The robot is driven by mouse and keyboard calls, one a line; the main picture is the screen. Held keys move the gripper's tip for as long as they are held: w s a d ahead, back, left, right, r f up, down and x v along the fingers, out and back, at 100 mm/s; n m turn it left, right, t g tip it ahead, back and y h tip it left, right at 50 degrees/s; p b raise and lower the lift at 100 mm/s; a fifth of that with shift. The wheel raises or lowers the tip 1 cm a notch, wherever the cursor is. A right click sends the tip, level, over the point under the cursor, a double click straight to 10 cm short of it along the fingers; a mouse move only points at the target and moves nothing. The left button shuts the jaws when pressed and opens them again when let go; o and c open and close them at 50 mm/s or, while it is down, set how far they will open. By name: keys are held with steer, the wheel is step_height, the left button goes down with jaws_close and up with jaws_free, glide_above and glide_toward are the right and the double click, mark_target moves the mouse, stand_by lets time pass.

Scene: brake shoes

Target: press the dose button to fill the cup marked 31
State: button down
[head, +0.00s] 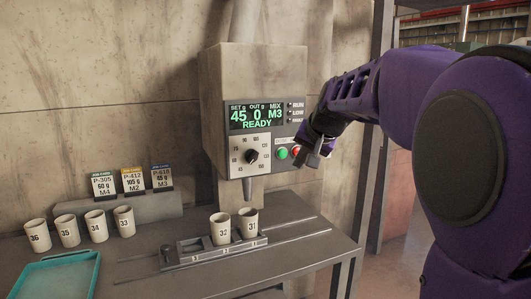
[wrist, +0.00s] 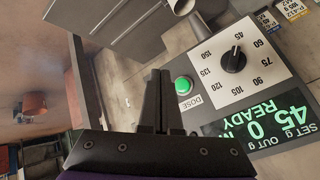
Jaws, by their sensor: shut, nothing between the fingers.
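The dispenser (head: 222,90) has a lit display (head: 257,116) reading SET 45, OUT 0, MIX M3, READY. The green dose button (head: 282,153) is on its front panel; in the wrist view it (wrist: 183,85) is labelled DOSE and is uncovered. My gripper (head: 313,160) is shut and empty, at the right side of the panel. In the wrist view its fingertips (wrist: 157,74) show beside the green button; contact cannot be made out. The cup marked 31 (head: 250,226) stands upright in the rail holder (head: 215,254), below the spout (head: 247,188).
A dial (head: 252,156) is to the left. Cup 32 (head: 221,231) stands beside cup 31. Cups 33 to 36 (head: 95,225), cards (head: 132,180) and a teal tray (head: 55,258) are at left.

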mark_target(283, 153)
steer(key=shift+w+a+p, duration=0.25)
steer(key=shift+w+p, duration=0.05)
steer(key=shift+w, duration=0.4)
steer(key=shift+w+a+p, duration=0.2)
steer(key=shift+w+p, duration=0.15)
steer(key=shift+w, duration=0.4)
steer(key=shift+w+a+p, duration=0.25)
steer(key=shift+w+p, duration=0.05)
steer(key=shift+w, duration=0.4)
steer(key=shift+w+r, duration=0.1)
steer(key=shift+r, duration=0.05)
steer(key=shift+w+a, duration=0.1)
steer(key=shift+w, duration=0.2)
stand_by(0.3)
steer(key=shift+w+a+p, duration=0.15)
steer(key=shift+w+p, duration=0.25)
steer(key=shift+p, duration=0.2)
stand_by(0.4)
steer(key=shift+s, duration=0.1)
steer(key=shift+s+d+b, duration=0.3)
steer(key=shift+s+b, duration=0.25)
steer(key=shift+s, duration=0.2)
